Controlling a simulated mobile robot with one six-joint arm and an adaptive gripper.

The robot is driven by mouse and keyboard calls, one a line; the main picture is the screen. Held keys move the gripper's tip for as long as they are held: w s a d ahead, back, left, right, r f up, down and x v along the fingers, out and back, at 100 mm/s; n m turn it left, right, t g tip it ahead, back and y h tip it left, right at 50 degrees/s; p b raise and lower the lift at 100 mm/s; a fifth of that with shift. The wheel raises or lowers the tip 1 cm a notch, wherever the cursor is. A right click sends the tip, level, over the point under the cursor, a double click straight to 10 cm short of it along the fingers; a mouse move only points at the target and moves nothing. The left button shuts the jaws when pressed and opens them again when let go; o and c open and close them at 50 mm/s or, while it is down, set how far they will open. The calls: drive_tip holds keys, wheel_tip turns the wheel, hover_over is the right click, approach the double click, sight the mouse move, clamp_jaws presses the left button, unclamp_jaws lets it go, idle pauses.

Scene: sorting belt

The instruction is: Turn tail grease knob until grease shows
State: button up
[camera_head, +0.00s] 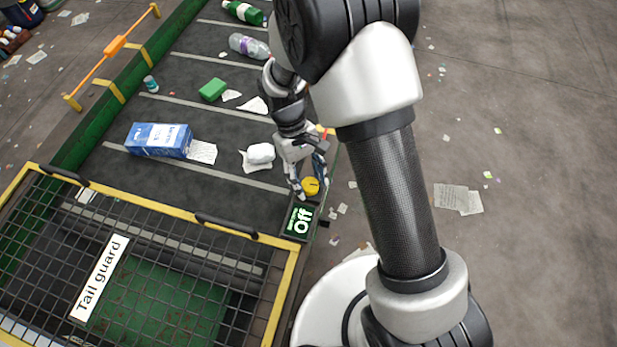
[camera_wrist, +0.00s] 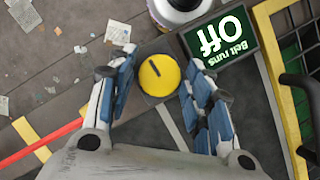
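The yellow round knob (camera_head: 311,186) sits at the near right edge of the belt, just above the sign reading Off. In the wrist view the knob (camera_wrist: 159,74) shows a short dark mark on its top and sits on a grey base. My gripper (camera_head: 310,183) points down at the knob. In the wrist view my gripper (camera_wrist: 158,76) has its blue-padded fingers apart, one on each side of the knob. A small gap shows on the left; the right finger is very close, and I cannot tell if it touches. I see no grease around the knob.
A green sign (camera_head: 300,219) reads Off, with Belt runs beside it. The yellow-framed mesh tail guard (camera_head: 150,203) covers the near belt end. A blue carton (camera_head: 158,139), a green block (camera_head: 213,89), bottles and crumpled paper lie on the belt (camera_head: 215,185). Litter dots the floor at right.

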drive_tip(key=shift+o, duration=0.6)
drive_tip(key=shift+w+r, duration=0.15)
drive_tip(key=shift+r, duration=0.2)
drive_tip(key=v, duration=1.1)
drive_tip(key=shift+a+r, duration=0.1)
